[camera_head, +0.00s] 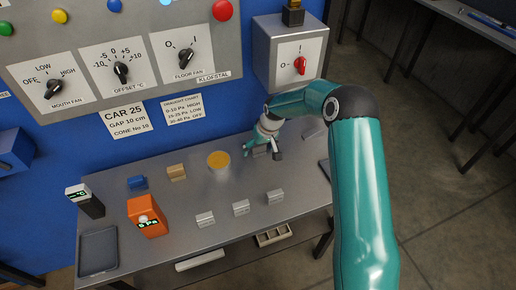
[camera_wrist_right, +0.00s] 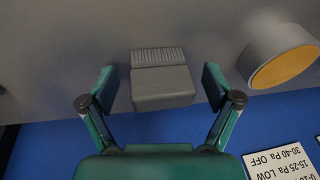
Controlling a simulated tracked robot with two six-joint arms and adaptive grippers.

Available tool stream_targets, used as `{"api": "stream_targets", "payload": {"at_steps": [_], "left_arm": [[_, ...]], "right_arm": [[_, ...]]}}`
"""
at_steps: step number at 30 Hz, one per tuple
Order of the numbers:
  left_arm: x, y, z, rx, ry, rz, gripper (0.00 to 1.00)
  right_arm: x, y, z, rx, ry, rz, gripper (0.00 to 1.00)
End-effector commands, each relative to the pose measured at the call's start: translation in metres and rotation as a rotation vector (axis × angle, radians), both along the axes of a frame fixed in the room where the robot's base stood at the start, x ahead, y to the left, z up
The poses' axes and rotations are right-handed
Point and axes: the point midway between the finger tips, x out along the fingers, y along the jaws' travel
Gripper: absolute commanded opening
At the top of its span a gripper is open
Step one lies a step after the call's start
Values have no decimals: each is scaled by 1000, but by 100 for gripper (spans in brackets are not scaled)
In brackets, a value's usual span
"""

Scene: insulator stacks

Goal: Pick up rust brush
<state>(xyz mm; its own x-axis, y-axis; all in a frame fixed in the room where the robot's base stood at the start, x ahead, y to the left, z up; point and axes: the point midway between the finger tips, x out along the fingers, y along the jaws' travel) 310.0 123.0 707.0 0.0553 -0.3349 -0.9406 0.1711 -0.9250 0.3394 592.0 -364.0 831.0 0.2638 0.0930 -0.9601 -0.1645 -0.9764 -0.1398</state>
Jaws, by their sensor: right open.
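A grey block with a ridged, bristle-like strip, which looks like the rust brush (camera_wrist_right: 162,88), lies on the metal table near the blue wall. My right gripper (camera_head: 262,154) is over it at the back right of the table. In the right wrist view the open fingers (camera_wrist_right: 158,80) stand on either side of the block, with a gap on both sides. In the head view the gripper hides much of the block. My left gripper is not in view.
A cup with an orange-yellow top (camera_head: 218,161) stands left of my right gripper. A tan block (camera_head: 177,172) and a blue block (camera_head: 137,183) lie further left. An orange meter (camera_head: 147,217) and a grey tray (camera_head: 98,250) are at left.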

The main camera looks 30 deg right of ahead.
Motion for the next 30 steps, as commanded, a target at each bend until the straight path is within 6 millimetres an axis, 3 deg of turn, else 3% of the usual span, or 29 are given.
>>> {"api": "stream_targets", "payload": {"at_steps": [2, 14, 30], "left_arm": [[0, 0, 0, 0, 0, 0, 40], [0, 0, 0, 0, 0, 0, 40], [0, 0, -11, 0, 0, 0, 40]], "right_arm": [[0, 0, 0, 0, 0, 0, 88], [0, 0, 0, 0, 0, 0, 21], [-3, 2, 7, -1, -3, 1, 20]]}}
